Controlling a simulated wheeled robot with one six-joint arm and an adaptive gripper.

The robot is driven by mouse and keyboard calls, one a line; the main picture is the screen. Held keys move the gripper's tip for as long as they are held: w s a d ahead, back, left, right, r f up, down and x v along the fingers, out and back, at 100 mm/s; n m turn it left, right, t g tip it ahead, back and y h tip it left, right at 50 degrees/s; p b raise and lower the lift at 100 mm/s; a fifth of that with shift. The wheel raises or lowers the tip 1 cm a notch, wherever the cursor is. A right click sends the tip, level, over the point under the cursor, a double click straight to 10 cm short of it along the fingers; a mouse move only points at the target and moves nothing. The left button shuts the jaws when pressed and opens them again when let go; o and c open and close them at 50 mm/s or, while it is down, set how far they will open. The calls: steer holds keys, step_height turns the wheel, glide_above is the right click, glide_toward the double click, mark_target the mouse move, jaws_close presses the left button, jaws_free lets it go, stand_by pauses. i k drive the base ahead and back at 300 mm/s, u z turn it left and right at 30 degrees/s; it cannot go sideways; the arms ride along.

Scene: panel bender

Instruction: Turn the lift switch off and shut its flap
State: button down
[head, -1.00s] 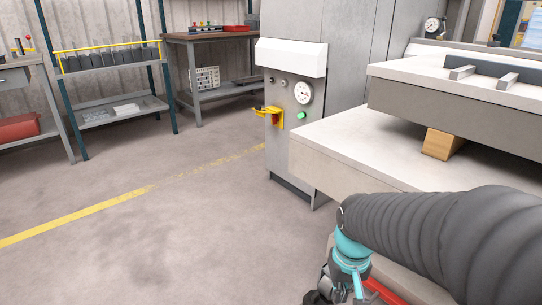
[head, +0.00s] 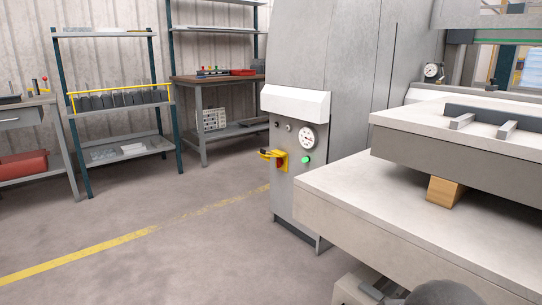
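The lift switch (head: 281,162) is a small yellow unit with a red part, on the front of the grey machine cabinet. Its yellow flap (head: 267,153) sticks out to the left, so it stands open. A dark part shows at the flap; the switch knob's position is too small to tell. A green lamp (head: 306,160), which looks lit, and a round gauge (head: 307,138) are beside and above the switch. My gripper is out of view; only a dark piece of my arm shows at the bottom right edge.
A thick pale machine table (head: 390,215) juts out right of the cabinet. A wooden block (head: 444,191) stands between it and the upper slab (head: 450,150). A white hood (head: 296,103) overhangs the panel. The floor (head: 190,250) in front and left is clear.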

mark_target(279, 161)
steer(key=u, duration=0.9)
steer(key=i, duration=1)
steer(key=u, duration=0.4)
steer(key=i, duration=1.3)
steer(key=z, duration=0.7)
